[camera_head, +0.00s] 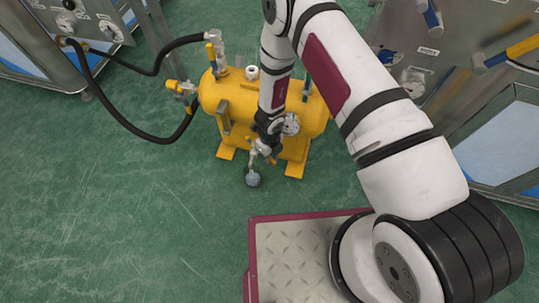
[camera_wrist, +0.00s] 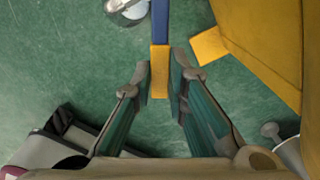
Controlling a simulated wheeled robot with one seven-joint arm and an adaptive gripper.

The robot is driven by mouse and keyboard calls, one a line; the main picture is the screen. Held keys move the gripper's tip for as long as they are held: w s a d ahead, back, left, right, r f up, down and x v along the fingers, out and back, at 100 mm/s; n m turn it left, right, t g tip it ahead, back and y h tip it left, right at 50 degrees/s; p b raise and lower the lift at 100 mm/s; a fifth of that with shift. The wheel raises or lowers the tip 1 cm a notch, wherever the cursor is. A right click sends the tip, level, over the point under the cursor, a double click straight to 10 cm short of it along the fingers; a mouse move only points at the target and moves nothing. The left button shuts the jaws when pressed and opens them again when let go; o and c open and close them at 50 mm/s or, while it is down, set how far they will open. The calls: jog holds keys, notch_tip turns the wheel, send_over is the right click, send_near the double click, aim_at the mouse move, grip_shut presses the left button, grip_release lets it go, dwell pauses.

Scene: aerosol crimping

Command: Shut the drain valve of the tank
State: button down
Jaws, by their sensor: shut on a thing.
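The yellow tank (camera_head: 230,100) lies horizontally on the green floor in the middle of the head view. My gripper (camera_head: 263,149) is low at the tank's front side, and my arm covers part of the tank. In the wrist view, a lever handle with a blue shaft and an orange-yellow end (camera_wrist: 160,70) stands between the fingers of my gripper (camera_wrist: 161,73). The jaws are shut on that end. The lever's pivot and the valve body are not clear in either view.
A round grey fitting (camera_head: 253,179) shows just below my gripper. A black hose (camera_head: 125,122) runs from the tank's left side to a steel cabinet (camera_head: 85,25). Another steel cabinet (camera_head: 455,60) stands at the right. The floor at front left is clear.

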jog(key=c, duration=1.6)
grip_release()
jog(key=shift+r, duration=0.1)
notch_tip(320, 180, up, 12)
jog(key=shift+f, duration=0.1)
